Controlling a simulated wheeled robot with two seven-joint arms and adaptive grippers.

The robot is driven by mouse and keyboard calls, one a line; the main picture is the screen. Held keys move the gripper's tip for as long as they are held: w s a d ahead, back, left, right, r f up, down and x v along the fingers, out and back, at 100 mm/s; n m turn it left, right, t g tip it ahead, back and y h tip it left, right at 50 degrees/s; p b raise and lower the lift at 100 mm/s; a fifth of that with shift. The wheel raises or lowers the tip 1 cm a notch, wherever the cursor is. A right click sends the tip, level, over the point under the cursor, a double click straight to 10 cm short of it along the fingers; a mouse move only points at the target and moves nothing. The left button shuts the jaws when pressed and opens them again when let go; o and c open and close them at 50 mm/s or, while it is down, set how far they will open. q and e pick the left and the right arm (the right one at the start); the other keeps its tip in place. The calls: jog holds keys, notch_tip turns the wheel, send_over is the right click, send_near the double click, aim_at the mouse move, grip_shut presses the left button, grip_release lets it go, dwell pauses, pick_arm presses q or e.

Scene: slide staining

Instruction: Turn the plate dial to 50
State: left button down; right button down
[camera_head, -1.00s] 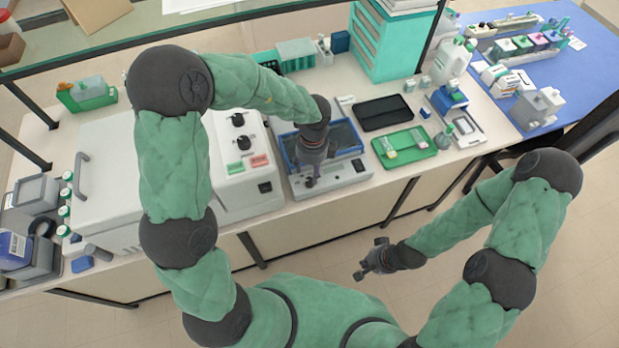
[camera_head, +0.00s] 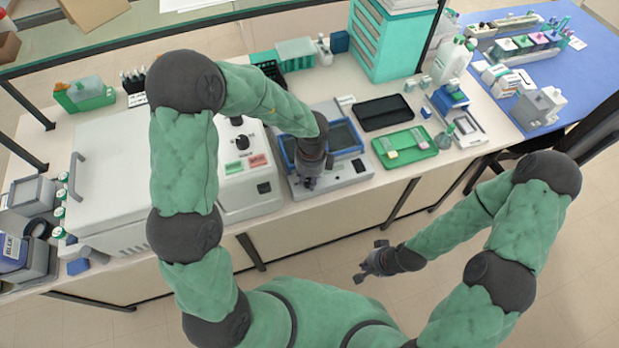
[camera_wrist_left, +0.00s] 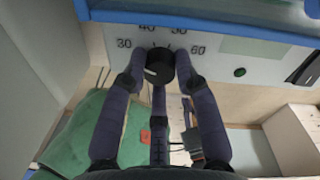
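The plate dial (camera_wrist_left: 160,66) is a round black knob with a short white mark, which points to the lower left in the left wrist view. The numbers 30, 40, 50 and 60 stand around its upper side on a pale front panel (camera_wrist_left: 225,57). My left gripper (camera_wrist_left: 161,58) has one finger on each side of the dial and a third below it. I see no clear gap, but cannot tell whether they press on it. In the head view, my left gripper (camera_head: 308,180) hides the dial. My right gripper (camera_head: 368,273) hangs in front of the bench, apart from everything; its fingers are too small to judge.
The dial's device (camera_head: 352,181) has a blue-rimmed bath (camera_head: 363,146) on top. A white machine (camera_head: 110,170) with two black knobs stands close on its left. A green tray (camera_head: 432,149) and a black tray (camera_head: 384,112) lie to its right. The floor before the bench is clear.

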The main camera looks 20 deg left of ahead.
pick_arm(q)
jog(key=shift+r+p, duration=0.1)
jog(key=shift+p, duration=0.45)
jog(key=m+p, duration=1.1)
jog(key=p, duration=0.5)
jog(key=shift+s+r+m, duration=0.1)
jog(key=shift+m, duration=0.2)
jog(key=m+p, duration=0.3)
jog(key=shift+t, duration=0.3)
jog(key=shift+f+m+p, duration=0.2)
jog(key=shift+m+p, duration=0.55)
jog(key=shift+m, duration=0.55)
jog(key=c, duration=0.9)
grip_release()
jog(key=shift+c, duration=0.2)
